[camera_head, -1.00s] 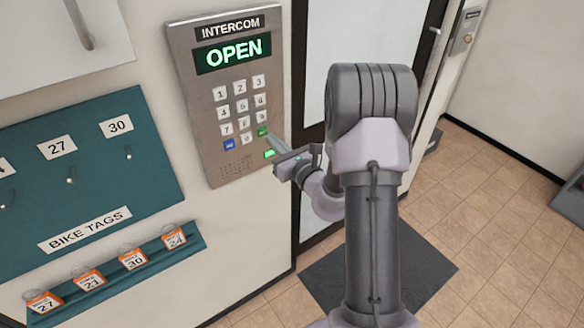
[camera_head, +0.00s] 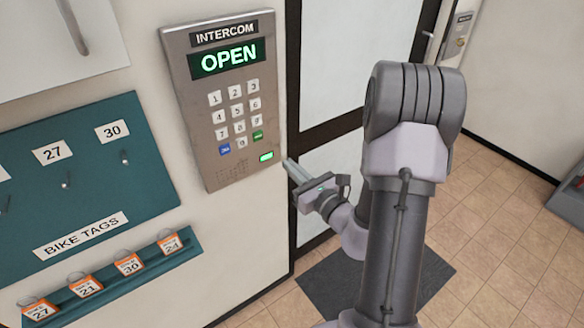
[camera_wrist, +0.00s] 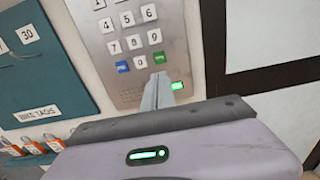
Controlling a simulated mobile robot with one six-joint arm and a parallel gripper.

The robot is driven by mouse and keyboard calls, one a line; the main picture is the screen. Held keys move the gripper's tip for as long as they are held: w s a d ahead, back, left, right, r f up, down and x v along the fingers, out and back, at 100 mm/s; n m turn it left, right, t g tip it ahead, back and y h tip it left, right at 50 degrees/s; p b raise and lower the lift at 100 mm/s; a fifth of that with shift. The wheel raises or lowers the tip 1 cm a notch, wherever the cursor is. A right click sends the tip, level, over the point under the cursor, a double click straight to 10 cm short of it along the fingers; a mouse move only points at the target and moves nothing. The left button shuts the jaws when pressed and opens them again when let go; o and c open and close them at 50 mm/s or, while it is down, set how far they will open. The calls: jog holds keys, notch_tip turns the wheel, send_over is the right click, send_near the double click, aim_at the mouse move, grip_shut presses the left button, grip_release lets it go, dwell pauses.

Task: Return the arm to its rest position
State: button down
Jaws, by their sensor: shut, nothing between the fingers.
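My gripper (camera_head: 290,167) is shut and empty. In the head view it is just right of the lower right edge of the intercom (camera_head: 203,130), apart from it. The intercom is a grey wall panel with a number keypad, a blue key, a green key and a lit green light at its lower right. Its screen (camera_head: 229,58) reads OPEN. In the wrist view my gripper's fingers (camera_wrist: 158,88) point toward the lower part of the intercom (camera_wrist: 98,45), with the green key just beyond the tips.
A teal bike-tag board (camera_head: 90,225) hangs on the left wall. Its ledge (camera_head: 185,252) holds several orange tags. A glazed door (camera_head: 325,90) with a dark frame stands behind my arm. A dark mat (camera_head: 420,285) lies on the tiled floor.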

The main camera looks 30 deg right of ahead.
jog(key=s+a+r+n+g+y+b, duration=0.1)
jog(key=s+a+r+n+g+y, duration=0.25)
jog(key=a, duration=0.55)
jog(key=s+a+r+n+g+y+b, duration=0.1)
jog(key=s+a+n+g+y, duration=0.15)
jog(key=a+n+y, duration=0.4)
jog(key=s+a+r+n+g+y+b, duration=0.15)
jog(key=a+n+g, duration=0.35)
jog(key=a, duration=0.6)
jog(key=s+a+f+n+g+h+b, duration=0.1)
jog(key=s+f+n+g+h, duration=0.1)
jog(key=s+n, duration=0.45)
jog(key=s+a+f+n+g+h+b, duration=0.1)
jog(key=s+a+f+n+g+h, duration=0.15)
jog(key=s+n, duration=0.35)
jog(key=s+d+r+n+t+h, duration=0.1)
jog(key=d+r+n+t+h, duration=0.1)
jog(key=d+h, duration=0.3)
jog(key=d+n+t, duration=0.1)
jog(key=d, duration=0.2)
jog(key=shift+s+r+n+h+b, duration=0.2)
jog(key=shift+s+n+h+b, duration=0.1)
jog(key=shift+s+n, duration=0.1)
